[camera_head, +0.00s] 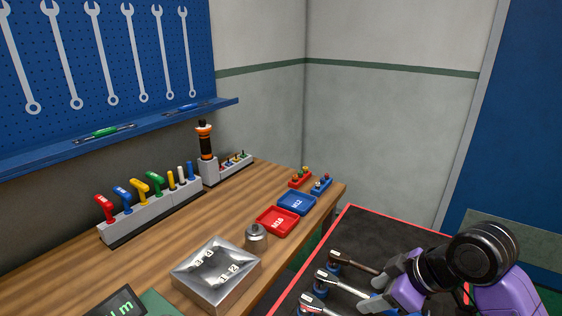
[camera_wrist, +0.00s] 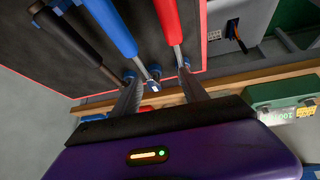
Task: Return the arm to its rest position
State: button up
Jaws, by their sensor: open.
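My gripper (camera_head: 374,287) is at the lower right of the head view, over the black mat (camera_head: 352,222) with a red edge. Its two fingers are apart, and they also show in the wrist view (camera_wrist: 160,92). Three wrenches lie there: a black-handled one (camera_wrist: 75,40), a blue-handled one (camera_wrist: 110,28) and a red-handled one (camera_wrist: 170,22). The blue one's metal end appears between my fingertips in the wrist view; I cannot tell whether they touch. The handles are partly hidden by my gripper in the head view.
A wooden bench (camera_head: 150,255) on the left holds a metal block (camera_head: 216,272), a red tray (camera_head: 277,221), a blue tray (camera_head: 297,203) and a rack of coloured-handled tools (camera_head: 150,210). A pegboard (camera_head: 110,60) with wrenches hangs above.

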jog(key=w+a+r+m+t, duration=0.2)
jog(key=w+r+m+t, duration=0.3)
jog(key=r+m+t, duration=0.5)
jog(key=s+f+h, duration=0.1)
jog(key=s+f, duration=0.3)
jog(key=s, duration=1)
jog(key=s+f+h, duration=0.1)
jog(key=s+f, duration=0.3)
jog(key=s, duration=1)
jog(key=s+f+h, duration=0.2)
jog(key=s+f, duration=0.2)
jog(key=s, duration=1)
jog(key=shift+s+d+f, duration=0.15)
jog(key=shift+d+f, duration=0.1)
